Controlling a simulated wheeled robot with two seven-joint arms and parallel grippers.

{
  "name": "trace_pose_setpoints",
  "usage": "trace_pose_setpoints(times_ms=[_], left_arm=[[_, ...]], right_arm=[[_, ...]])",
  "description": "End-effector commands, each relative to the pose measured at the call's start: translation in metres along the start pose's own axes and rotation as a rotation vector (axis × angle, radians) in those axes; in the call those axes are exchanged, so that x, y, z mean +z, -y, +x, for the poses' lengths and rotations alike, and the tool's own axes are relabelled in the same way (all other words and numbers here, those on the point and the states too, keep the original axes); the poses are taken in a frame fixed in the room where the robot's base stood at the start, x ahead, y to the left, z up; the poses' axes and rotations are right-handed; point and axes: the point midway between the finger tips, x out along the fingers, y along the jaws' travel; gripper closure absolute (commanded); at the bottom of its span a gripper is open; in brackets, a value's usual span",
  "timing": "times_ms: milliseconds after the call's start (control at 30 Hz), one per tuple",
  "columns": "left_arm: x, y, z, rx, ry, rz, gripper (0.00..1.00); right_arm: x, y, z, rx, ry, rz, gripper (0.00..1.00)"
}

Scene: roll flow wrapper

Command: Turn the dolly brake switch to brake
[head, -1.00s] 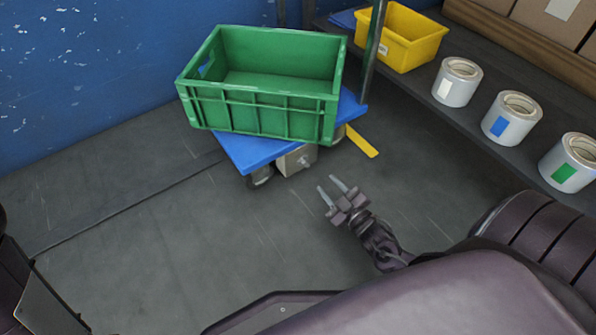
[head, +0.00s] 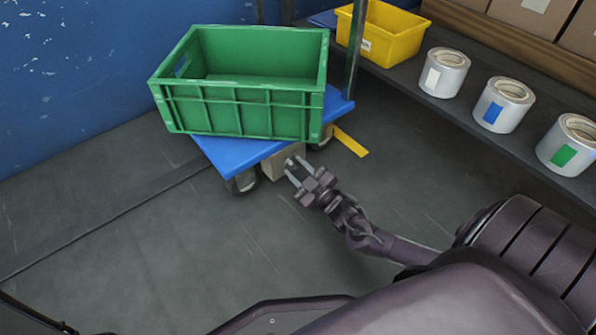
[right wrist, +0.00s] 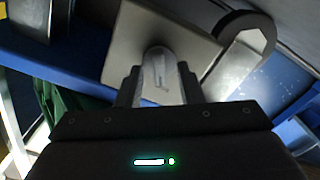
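The blue dolly (head: 238,156) stands on the floor with a green crate on it. A grey-beige brake box (head: 283,165) hangs under its front edge. A small grey switch knob (head: 290,162) is on the box face, partly hidden by my fingers. My right gripper (head: 299,171) is at the box with its two fingers apart. In the right wrist view the knob with a pale raised lever (right wrist: 159,70) lies between the dark fingers (right wrist: 160,88), in front of the box plate (right wrist: 150,40). I cannot tell whether the fingers touch it. My left gripper is out of view.
The green crate (head: 240,110) covers most of the dolly top. Dolly wheels (head: 242,182) flank the box. A yellow floor strip (head: 350,141) lies to the right. A dark shelf (head: 470,110) holds a yellow bin (head: 388,38) and rolls (head: 444,72). The floor in front is clear.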

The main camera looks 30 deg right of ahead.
Motion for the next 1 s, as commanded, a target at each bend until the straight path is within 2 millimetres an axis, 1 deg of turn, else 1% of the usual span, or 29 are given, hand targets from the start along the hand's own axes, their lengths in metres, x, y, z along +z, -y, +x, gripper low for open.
trace_pose_setpoints(times_ms=[67, 100, 333, 567, 733, 867, 1000], left_arm=[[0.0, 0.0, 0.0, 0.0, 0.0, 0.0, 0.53], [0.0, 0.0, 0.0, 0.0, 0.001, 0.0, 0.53], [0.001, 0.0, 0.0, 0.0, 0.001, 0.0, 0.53], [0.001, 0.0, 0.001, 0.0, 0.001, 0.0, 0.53], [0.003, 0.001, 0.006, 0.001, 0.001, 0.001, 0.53], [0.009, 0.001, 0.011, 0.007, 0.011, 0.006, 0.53], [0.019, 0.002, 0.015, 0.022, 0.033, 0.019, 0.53]], right_arm=[[0.0, 0.0, 0.0, 0.0, 0.0, 0.0, 0.66], [0.0, 0.0, 0.0, 0.0, 0.0, 0.0, 0.69], [0.0, 0.0, 0.0, 0.0, 0.0, 0.0, 0.99], [0.0, 0.0, -0.001, 0.0, 0.0, 0.004, 1.0], [-0.002, -0.001, -0.001, 0.0, 0.0, 0.039, 1.0], [-0.003, -0.002, 0.0, 0.001, 0.001, 0.102, 1.0], [-0.004, -0.003, 0.0, 0.002, 0.001, 0.204, 1.0]])
